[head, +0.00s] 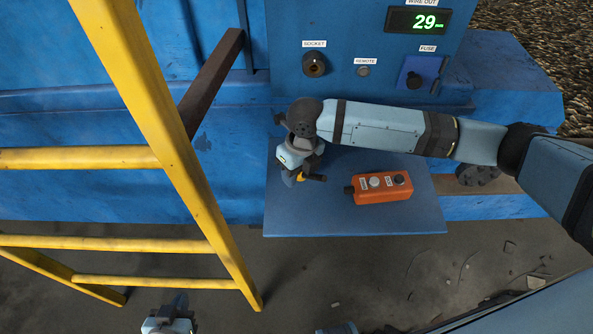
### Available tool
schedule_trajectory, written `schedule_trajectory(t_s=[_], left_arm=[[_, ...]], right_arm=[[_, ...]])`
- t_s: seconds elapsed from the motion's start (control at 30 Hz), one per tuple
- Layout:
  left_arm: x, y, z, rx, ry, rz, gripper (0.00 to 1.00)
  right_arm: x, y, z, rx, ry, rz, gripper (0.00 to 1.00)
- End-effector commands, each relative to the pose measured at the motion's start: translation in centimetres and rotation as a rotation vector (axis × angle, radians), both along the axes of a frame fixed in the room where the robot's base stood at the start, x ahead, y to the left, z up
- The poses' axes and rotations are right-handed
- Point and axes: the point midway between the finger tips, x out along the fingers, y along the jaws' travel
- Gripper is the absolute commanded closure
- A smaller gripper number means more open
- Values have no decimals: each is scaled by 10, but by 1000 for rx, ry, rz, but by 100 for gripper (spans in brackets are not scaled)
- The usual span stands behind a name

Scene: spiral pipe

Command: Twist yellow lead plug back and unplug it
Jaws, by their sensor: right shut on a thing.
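The socket (314,64) is a dark round fitting on the blue panel, under a SOCKET label, with nothing plugged into it. My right gripper (298,177) is below it, over the left part of the blue shelf (350,222). It is shut on a small yellow and black piece, which looks like the yellow lead plug (314,178); the fingers partly hide it. I cannot tell whether the plug touches the shelf. My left gripper (172,312) is low at the bottom edge, away from the panel, and its fingers are unclear.
An orange remote box (380,187) with buttons lies on the shelf, right of my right gripper. A yellow ladder (165,120) stands at the left. The panel holds a display (417,21) reading 29, a remote port (363,71) and a fuse switch (415,80).

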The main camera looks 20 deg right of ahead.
Motion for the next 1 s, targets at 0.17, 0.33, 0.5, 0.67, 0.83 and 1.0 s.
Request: schedule_trajectory(t_s=[0.17,0.33,0.5,0.67,0.83,1.0], left_arm=[[0,1,-8,2,-1,1,100],[-1,2,-8,3,0,2,100],[-1,2,-8,3,1,2,100],[-2,2,-9,4,3,2,100],[-2,2,-10,4,4,2,100],[-2,2,-12,4,4,2,100]], right_arm=[[0,0,-8,0,-1,0,87],[0,0,-8,0,-1,0,87],[0,0,-8,0,-1,0,42],[0,0,-8,0,0,0,33],[0,0,-7,0,-1,0,33],[2,-3,11,1,-2,0,33]])
